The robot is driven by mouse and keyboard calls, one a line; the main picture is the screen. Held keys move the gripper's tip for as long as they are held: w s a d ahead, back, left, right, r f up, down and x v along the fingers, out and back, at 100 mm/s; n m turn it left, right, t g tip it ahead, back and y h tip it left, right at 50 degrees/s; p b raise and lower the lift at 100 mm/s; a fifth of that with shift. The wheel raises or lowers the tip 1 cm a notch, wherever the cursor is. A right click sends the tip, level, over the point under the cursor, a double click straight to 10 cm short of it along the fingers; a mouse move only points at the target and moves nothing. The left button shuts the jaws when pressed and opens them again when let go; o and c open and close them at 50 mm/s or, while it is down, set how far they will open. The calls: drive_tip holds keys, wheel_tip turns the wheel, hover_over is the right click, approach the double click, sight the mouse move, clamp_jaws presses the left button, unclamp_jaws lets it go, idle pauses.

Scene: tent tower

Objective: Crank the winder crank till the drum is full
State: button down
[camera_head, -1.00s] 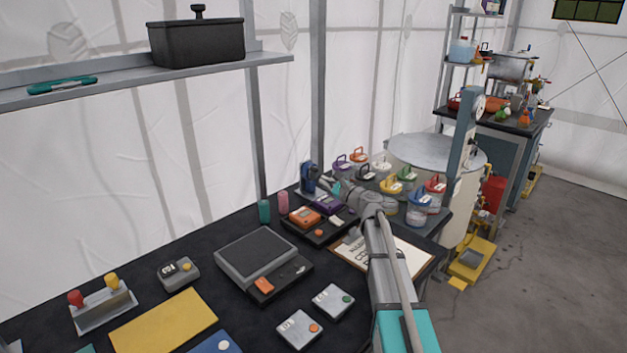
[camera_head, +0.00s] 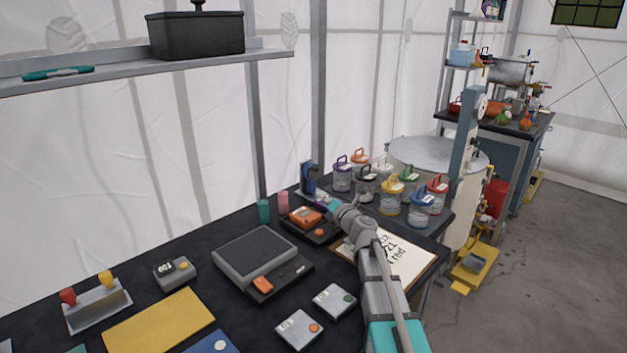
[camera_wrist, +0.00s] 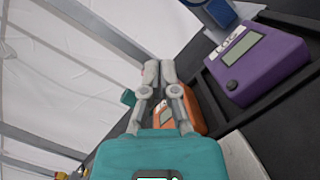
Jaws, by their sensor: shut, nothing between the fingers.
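A blue device with a dark upright part (camera_head: 308,179) stands at the back of the black bench. It may be the winder, but I cannot make out a crank or how full a drum is. Its blue part (camera_wrist: 221,12) shows cut off at the top of the wrist view. My gripper (camera_wrist: 160,70) is shut and empty, its pale fingertips together. It is apart from the blue device, above the bench near an orange meter (camera_wrist: 163,118) and a purple meter (camera_wrist: 258,62). In the head view my arm hides most of the purple meter.
A teal cylinder (camera_head: 264,211) and a pink one (camera_head: 283,202) stand left of the blue device. Several lidded jars (camera_head: 391,196) stand to its right. A clipboard (camera_head: 408,262) lies beside my arm. A flat scale (camera_head: 256,255) sits nearer, and a shelf (camera_head: 110,77) hangs above.

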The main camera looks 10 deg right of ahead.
sight(314, 176)
drive_tip(key=m, duration=0.2)
drive_tip(key=s+m, duration=0.1)
drive_tip(key=shift+s+a+f, duration=0.1)
drive_tip(key=shift+a+f, duration=0.05)
drive_tip(key=shift+f, duration=0.1)
drive_tip(key=x, duration=1)
drive_tip(key=shift+w+p, duration=0.35)
drive_tip(key=shift+w+d+r+p, duration=0.25)
drive_tip(key=shift+d+r+p, duration=0.05)
drive_tip(key=shift+d, duration=0.2)
drive_tip(key=shift+w+d+r+p, duration=0.25)
drive_tip(key=shift+w+d, duration=0.05)
drive_tip(key=shift+d, duration=0.25)
drive_tip(key=shift+w+d+r+p, duration=0.25)
drive_tip(key=shift+d+r+p, duration=0.05)
drive_tip(key=shift+d, duration=0.2)
drive_tip(key=shift+w+d+r+p, duration=0.2)
drive_tip(key=shift+d+r+p, duration=0.05)
drive_tip(key=shift+r+p, duration=0.35)
